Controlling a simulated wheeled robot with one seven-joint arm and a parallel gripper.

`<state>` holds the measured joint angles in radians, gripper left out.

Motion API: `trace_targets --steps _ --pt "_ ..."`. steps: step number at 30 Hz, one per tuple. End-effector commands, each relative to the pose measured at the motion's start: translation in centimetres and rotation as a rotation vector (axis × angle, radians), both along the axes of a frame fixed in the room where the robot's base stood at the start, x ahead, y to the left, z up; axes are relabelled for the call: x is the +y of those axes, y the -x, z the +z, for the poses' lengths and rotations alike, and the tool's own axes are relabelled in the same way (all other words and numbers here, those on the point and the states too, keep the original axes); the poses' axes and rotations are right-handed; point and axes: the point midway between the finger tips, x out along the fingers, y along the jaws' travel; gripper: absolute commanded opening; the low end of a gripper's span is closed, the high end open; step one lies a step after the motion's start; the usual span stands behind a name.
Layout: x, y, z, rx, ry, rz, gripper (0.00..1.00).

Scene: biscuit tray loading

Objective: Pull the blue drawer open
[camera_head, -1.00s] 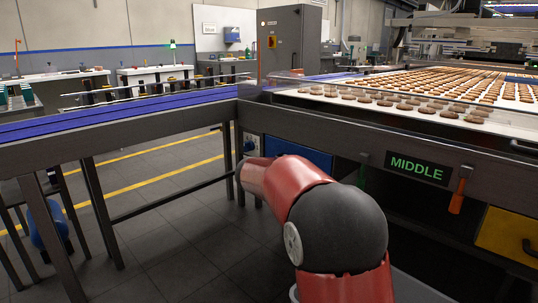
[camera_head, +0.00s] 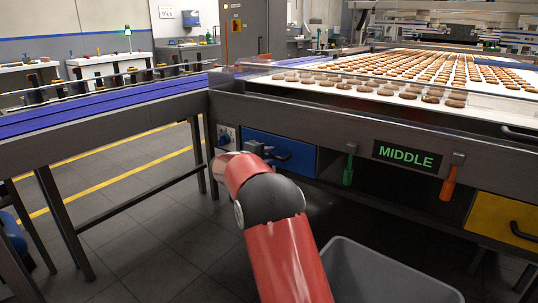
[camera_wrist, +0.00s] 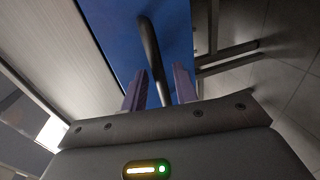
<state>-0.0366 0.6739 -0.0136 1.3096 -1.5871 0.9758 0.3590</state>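The blue drawer (camera_head: 303,161) is in the dark counter front left of the MIDDLE sign, and its front looks flush with the counter. Its dark bar handle (camera_head: 284,154) shows just right of my gripper (camera_head: 265,149), which is partly hidden by my red arm. In the wrist view the blue drawer front (camera_wrist: 112,28) fills the upper middle. The dark handle (camera_wrist: 151,48) runs down between the two fingers of my gripper (camera_wrist: 158,84). The fingers are apart, with a gap on each side of the handle. I see no grip on it.
A yellow drawer (camera_head: 499,219) is at the right. Green (camera_head: 348,170) and orange (camera_head: 449,184) handled tools hang beside the MIDDLE sign (camera_head: 407,157). A grey bin (camera_head: 352,253) stands on the floor below. A blue-topped conveyor (camera_head: 100,112) runs along the left.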

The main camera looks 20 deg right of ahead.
Motion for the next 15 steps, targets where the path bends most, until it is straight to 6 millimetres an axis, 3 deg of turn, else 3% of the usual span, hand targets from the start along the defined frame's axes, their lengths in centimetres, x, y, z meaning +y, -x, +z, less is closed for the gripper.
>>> trace_targets --steps 11,15 --pt "-0.86 -0.57 -0.23 0.000 0.000 0.001 0.29" --pt "-0.85 -0.55 -0.22 0.000 0.000 0.001 0.15"
